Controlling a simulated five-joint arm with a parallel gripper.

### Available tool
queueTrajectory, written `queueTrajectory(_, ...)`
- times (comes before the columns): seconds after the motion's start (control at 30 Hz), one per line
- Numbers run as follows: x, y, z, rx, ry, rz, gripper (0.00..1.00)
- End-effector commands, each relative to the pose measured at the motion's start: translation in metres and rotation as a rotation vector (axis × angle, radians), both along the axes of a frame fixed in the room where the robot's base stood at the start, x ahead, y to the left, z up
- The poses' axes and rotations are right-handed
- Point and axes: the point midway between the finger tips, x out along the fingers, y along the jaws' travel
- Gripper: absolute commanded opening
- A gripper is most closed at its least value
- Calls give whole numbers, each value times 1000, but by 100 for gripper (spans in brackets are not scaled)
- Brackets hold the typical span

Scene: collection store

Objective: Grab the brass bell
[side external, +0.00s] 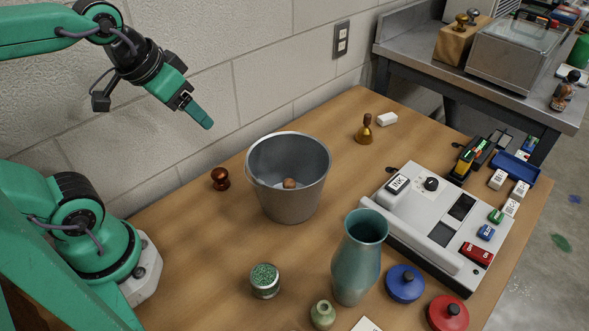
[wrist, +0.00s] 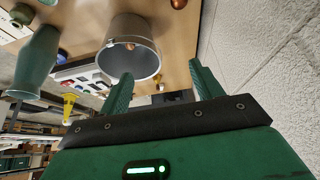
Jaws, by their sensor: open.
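The brass bell (side external: 366,129) stands upright on the wooden table, handle up, near the wall side and behind the grey metal bucket in the side view. I cannot make out the bell for sure in the wrist view. My gripper (side external: 207,124) is high up near the wall, left of the bucket and well away from the bell. In the wrist view its two green fingers (wrist: 161,73) are apart with nothing held between them.
The metal bucket (side external: 288,177) stands between my gripper and the bell, with a round brown thing inside. A white block (side external: 387,119) lies close beside the bell. A teal vase (side external: 359,259) and a grey-white machine (side external: 437,221) stand nearer the camera. The wall (side external: 240,90) runs behind.

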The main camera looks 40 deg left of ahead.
Motion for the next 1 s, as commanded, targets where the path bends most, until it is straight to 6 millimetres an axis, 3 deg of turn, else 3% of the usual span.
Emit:
queueTrajectory(0.27,48,-4,24,-29,30,45,65)
queueTrajectory(0.53,110,-9,41,-61,60,100,65)
queueTrajectory(1.0,221,-23,36,-110,115,201,65)
